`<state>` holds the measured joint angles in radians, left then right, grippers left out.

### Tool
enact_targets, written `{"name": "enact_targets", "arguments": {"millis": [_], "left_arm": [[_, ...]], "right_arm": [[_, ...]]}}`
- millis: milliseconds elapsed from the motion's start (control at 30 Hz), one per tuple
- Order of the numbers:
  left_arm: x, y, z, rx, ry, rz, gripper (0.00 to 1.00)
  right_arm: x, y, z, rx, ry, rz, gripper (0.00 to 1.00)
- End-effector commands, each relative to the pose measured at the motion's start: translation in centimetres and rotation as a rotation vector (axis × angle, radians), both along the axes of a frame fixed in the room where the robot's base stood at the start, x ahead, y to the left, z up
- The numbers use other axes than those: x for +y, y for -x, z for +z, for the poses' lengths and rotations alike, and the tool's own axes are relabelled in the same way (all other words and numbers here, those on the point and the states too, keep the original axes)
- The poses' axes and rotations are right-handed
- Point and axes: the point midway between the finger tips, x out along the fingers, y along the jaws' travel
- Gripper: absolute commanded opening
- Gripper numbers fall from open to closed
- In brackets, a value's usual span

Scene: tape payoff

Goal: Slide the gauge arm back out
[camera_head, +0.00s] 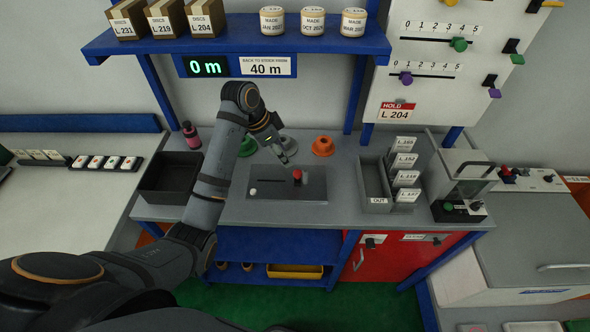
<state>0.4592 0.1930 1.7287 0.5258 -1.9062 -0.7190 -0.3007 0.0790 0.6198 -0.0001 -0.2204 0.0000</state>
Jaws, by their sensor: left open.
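I cannot make out for certain which part is the gauge arm. A low dark grey box (262,192) on the bench has a slot in its top, a red knob (297,175) at its right and a small white knob (253,191) at its left. My left gripper (286,156) is open and empty, above the bench just behind this box, apart from the red knob. Its forearm crosses the view and hides part of the bench to the left of the box. My right gripper is not in view.
Green (247,146) and orange (323,146) round pieces stand near the gripper. A dark bin (170,178) is at left, a card rack (404,177) at right. A blue shelf (235,42) with boxes and tins overhangs the back; its display reads 0 m. The bench front is clear.

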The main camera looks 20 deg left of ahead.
Motion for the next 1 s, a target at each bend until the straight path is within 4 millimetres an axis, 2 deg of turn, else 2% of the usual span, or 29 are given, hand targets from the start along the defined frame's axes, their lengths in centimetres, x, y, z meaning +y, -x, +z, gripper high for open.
{"name": "enact_targets", "arguments": {"millis": [133,400,533,700,900,1000], "left_arm": [[-0.7,-0.3,-1.7,0.005,0.004,0.002,0.50],[-2.4,-1.6,-7.0,0.005,0.002,0.002,0.50],[-2.8,-2.1,-8.6,0.003,0.000,0.003,0.50],[-3.1,-2.4,-9.6,0.001,-0.001,0.003,0.50],[-3.1,-2.4,-9.6,0.000,-0.001,0.004,0.50],[-3.1,-2.4,-9.6,0.000,-0.001,0.004,0.38]], "right_arm": [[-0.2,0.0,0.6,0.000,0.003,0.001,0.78],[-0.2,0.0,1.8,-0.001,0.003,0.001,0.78],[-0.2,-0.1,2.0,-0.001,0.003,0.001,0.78],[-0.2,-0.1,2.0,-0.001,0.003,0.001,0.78],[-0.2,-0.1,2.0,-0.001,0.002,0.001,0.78],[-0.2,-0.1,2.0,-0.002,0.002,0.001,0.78]]}}
